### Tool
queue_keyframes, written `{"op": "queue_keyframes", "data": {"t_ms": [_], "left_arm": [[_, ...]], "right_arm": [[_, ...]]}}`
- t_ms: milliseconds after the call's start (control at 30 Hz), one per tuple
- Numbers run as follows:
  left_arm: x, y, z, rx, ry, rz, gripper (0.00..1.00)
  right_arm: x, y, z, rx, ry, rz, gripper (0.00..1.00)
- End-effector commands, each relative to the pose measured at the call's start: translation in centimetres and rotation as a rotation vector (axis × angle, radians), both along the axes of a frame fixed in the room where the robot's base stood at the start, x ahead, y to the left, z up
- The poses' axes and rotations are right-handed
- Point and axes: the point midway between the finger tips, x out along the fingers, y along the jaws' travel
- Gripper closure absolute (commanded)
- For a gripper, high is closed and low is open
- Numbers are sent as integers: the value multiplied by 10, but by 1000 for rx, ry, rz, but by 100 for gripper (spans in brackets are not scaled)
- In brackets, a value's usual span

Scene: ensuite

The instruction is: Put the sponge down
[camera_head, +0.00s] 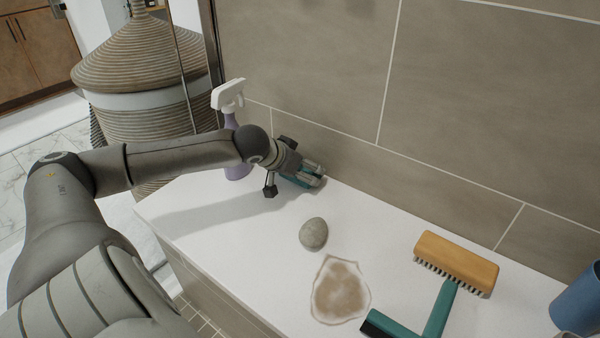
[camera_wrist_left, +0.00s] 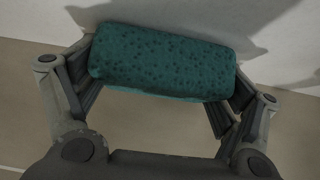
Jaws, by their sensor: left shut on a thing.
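The sponge (camera_wrist_left: 162,62) is a teal block with a pitted surface. In the left wrist view it lies crosswise between the fingers of my left gripper (camera_wrist_left: 160,85), which is shut on it at both ends. In the head view the left gripper (camera_head: 306,174) is at the back of the white ledge (camera_head: 215,215), close to the tiled wall, and the sponge is mostly hidden by the fingers. I cannot tell whether the sponge touches the ledge. My right gripper is not in view.
A spray bottle (camera_head: 235,130) stands left of the gripper. A grey stone (camera_head: 313,234) and a brown stain (camera_head: 341,291) are in front of it. The ledge's left front is clear.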

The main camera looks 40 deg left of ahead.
Motion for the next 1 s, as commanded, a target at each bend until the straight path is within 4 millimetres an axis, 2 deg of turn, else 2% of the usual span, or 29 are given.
{"op": "queue_keyframes", "data": {"t_ms": [300, 333, 400, 433, 833, 1000], "left_arm": [[0, 0, -1, 0, 1, 0, 31], [0, 0, -2, 1, 0, 1, 10], [0, 0, -2, 1, 0, 0, 1], [0, 0, -2, 1, 0, 0, 0], [0, 0, 1, 1, -2, -1, 0], [-8, 2, 10, 8, 1, 3, 0]], "right_arm": [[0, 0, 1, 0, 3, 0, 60], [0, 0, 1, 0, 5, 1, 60], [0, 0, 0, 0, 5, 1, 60], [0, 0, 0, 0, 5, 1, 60], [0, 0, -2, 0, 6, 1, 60], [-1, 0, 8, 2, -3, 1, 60]]}}
